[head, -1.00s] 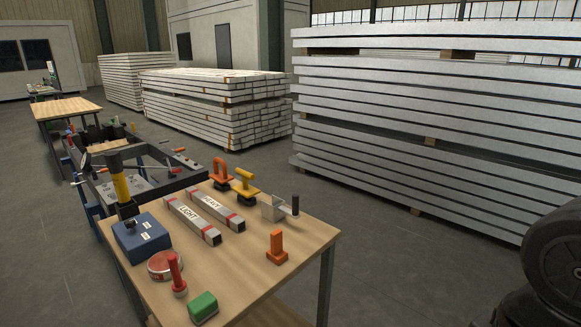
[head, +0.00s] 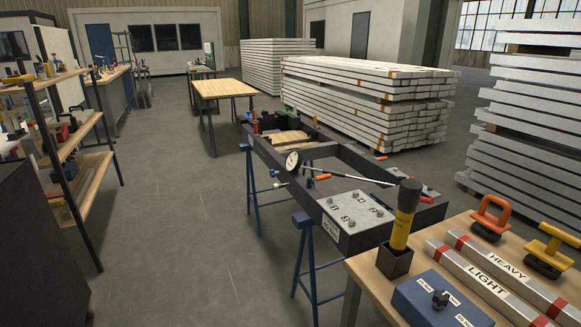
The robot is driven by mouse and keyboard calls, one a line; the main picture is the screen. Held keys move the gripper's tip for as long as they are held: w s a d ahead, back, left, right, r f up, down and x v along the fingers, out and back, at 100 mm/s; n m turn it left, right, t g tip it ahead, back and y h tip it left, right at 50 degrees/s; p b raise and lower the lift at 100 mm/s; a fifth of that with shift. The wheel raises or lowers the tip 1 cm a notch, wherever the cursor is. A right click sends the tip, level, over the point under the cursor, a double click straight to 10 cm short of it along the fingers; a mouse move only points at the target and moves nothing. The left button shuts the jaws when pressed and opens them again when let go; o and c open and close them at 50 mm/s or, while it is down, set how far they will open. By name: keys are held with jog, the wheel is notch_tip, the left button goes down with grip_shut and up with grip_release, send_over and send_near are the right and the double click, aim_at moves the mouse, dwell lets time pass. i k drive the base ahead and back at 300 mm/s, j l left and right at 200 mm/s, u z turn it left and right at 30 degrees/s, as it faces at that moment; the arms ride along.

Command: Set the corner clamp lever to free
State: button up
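A dark container frame (head: 349,155) lies on blue trestles in the middle of the head view. Small handles show on it: an orange one (head: 322,178) near the left rail, a red one (head: 427,199) at the near right corner and an orange one (head: 382,158) on the far right rail. They are too small to tell which is the corner clamp lever or how it is set. A round dial (head: 292,161) stands at the left rail, with a long thin rod beside it. My gripper is not in view.
A wooden table (head: 455,239) at the near right holds a blue box (head: 440,303), a yellow-black torch-like tool (head: 405,214), LIGHT and HEAVY bars and suction-type handles. A shelf rack (head: 90,160) stands left. Open floor (head: 190,220) lies between rack and frame.

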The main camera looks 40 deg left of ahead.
aim_at(310, 180)
jog(key=i+j, duration=0.1)
jog(key=j, duration=0.35)
jog(key=i+j, duration=0.15)
jog(key=j, duration=0.35)
jog(key=i+j, duration=0.1)
jog(key=j, duration=0.35)
jog(key=i+j, duration=0.1)
jog(key=j, duration=0.35)
jog(key=i+j, duration=0.15)
jog(key=j, duration=0.35)
jog(key=i+j, duration=0.1)
jog(key=j, duration=0.35)
jog(key=i+j, duration=0.15)
jog(key=j, duration=0.35)
jog(key=i+j, duration=0.1)
jog(key=j, duration=0.35)
jog(key=i+j, duration=0.2)
jog(key=i+j+u, duration=0.15)
jog(key=j, duration=0.3)
